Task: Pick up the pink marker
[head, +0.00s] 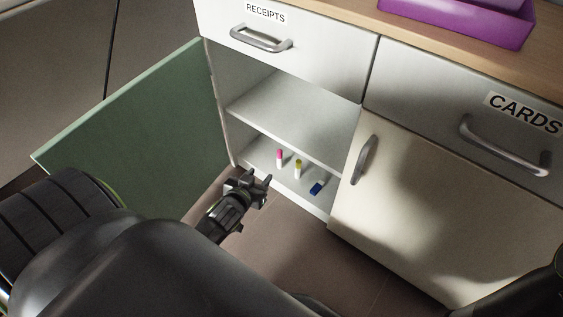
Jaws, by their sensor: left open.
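The pink marker (280,158) stands upright on the bottom shelf (262,158) of the open cabinet in the head view. It has a pink top and a pale body. A yellow-topped marker (298,168) stands to its right, and a blue marker (317,188) sits tilted or lying farther right near the shelf's front edge. My left gripper (262,183) is open and empty, in front of the cabinet opening, below and left of the pink marker and apart from it. My right gripper is not in view.
The green cabinet door (135,135) stands open at the left. A middle shelf (285,115) is above the markers. A closed cream door (440,180) with a handle is at the right. The RECEIPTS drawer (290,40) and CARDS drawer (420,90) are shut. A purple tray (480,28) sits on the top.

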